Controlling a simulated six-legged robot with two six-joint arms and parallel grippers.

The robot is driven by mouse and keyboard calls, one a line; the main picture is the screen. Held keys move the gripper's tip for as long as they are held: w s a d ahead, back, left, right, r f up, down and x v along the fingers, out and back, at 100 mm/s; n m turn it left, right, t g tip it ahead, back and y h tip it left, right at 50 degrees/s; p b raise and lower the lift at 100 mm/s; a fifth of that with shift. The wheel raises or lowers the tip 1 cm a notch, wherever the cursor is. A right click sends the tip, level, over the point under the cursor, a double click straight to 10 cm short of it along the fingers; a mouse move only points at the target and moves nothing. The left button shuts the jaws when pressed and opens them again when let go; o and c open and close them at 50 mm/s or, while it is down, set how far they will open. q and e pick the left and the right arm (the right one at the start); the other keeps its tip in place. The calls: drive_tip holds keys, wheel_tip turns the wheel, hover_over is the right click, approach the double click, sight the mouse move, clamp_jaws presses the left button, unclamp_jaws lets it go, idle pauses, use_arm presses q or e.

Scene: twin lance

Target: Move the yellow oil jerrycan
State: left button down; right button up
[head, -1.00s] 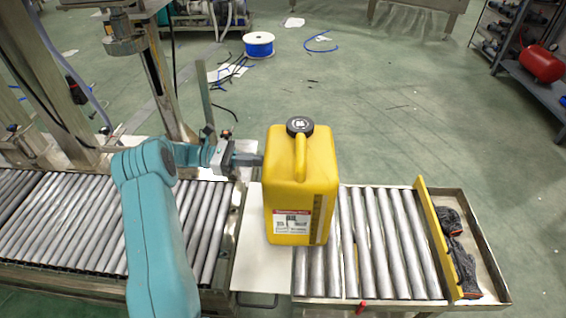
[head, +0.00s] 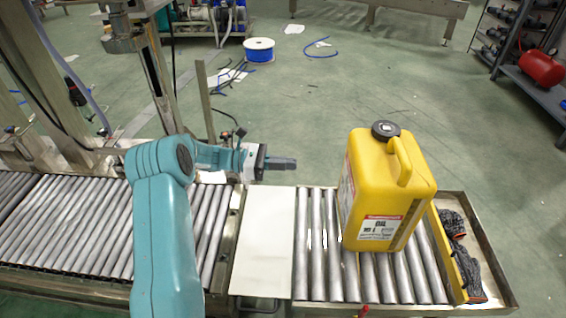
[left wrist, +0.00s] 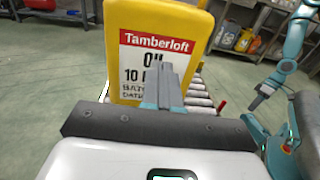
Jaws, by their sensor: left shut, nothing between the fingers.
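The yellow oil jerrycan (head: 383,185) stands upright, slightly turned, on the right-hand rollers in the head view. It has a black cap, a top handle and a white and red label. Its labelled side also shows close up in the left wrist view (left wrist: 157,25). My left gripper (head: 294,163) is shut and empty, to the left of the jerrycan with a clear gap between them. The closed fingers also show in the left wrist view (left wrist: 170,82), in front of the label. My right gripper is not in the head view; a teal arm shows at the right of the left wrist view.
A pale flat plate (head: 264,240) lies between the left rollers (head: 70,220) and the right rollers (head: 320,250). A yellow stop bar (head: 455,262) stands right of the jerrycan, with dark gloves (head: 462,250) in the tray beyond it. A post (head: 206,100) rises behind my left arm.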

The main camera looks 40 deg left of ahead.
sight(366, 169)
use_arm(q)
drive_tip(key=p+x, duration=0.3)
drive_tip(key=x, duration=1.8)
drive_tip(key=shift+w, duration=0.1)
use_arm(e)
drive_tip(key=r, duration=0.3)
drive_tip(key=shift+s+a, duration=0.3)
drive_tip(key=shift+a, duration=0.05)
use_arm(q)
drive_tip(key=shift+r, duration=0.1)
